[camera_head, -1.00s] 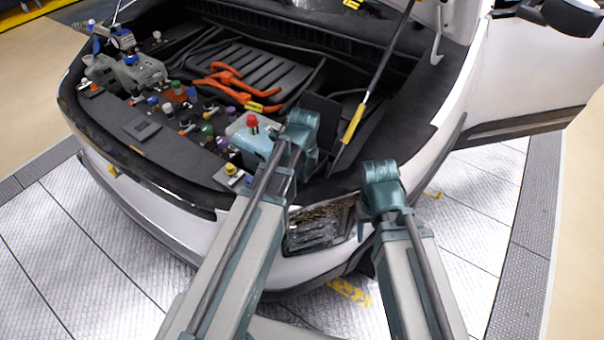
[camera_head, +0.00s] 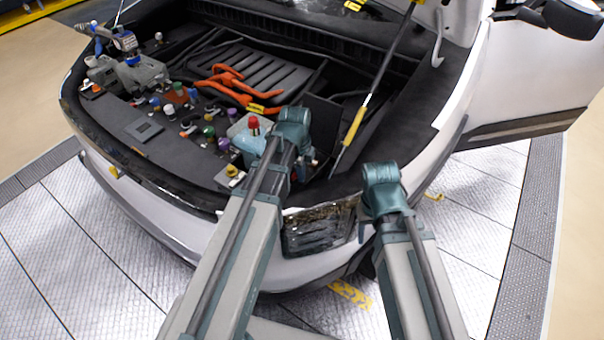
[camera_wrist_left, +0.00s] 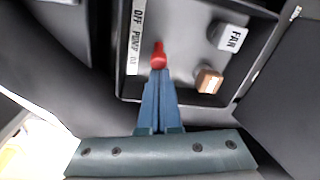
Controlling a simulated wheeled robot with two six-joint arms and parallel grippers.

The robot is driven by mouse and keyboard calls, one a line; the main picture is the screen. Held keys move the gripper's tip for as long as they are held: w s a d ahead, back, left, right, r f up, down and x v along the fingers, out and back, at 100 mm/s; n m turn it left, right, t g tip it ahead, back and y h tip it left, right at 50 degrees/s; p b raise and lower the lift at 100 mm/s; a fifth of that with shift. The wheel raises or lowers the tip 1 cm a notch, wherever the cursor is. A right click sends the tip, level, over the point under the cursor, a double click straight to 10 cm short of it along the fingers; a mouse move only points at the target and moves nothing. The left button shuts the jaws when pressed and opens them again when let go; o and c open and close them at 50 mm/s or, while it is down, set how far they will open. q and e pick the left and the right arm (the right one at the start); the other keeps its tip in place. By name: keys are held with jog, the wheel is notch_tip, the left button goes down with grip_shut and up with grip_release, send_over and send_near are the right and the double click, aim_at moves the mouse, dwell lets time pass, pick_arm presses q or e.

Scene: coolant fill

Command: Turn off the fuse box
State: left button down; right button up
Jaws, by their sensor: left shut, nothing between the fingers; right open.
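The fuse box (camera_wrist_left: 190,84) shows in the left wrist view as a grey panel in a dark frame. It has a red switch lever (camera_wrist_left: 159,56) beside a white label reading OFF, PUMP, ON. A white FAN knob (camera_wrist_left: 232,38) and an orange-brown block (camera_wrist_left: 208,80) are to the right. My left gripper (camera_wrist_left: 160,75) is shut and empty, its blue fingertips at the lower end of the red lever. I cannot tell whether they touch it. In the head view my left arm's wrist hides the gripper and most of the box. My right gripper is hidden behind its own wrist.
The open car bay holds several coloured caps, an orange cable (camera_head: 236,88) and a blue reservoir with a red cap (camera_head: 253,124) close left of my left wrist. A hood strut with a yellow sleeve (camera_head: 354,126) stands just right of it.

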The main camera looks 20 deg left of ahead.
aim_at(295, 173)
pick_arm(q)
jog(key=shift+w+a+r+h, duration=0.15)
jog(key=shift+a+r+h, duration=0.15)
jog(key=shift+h, duration=0.4)
jog(key=shift+g, duration=0.3)
jog(key=shift+w+a+r+p, duration=0.1)
jog(key=shift+w+a+p, duration=0.1)
jog(key=shift+a, duration=0.2)
jog(key=shift+w+a+r+p, duration=0.1)
jog(key=shift+a+p, duration=0.05)
jog(key=shift+a, duration=0.25)
jog(key=shift+r, duration=0.2)
jog(key=shift+r+p, duration=0.65)
jog(key=shift+p, duration=0.2)
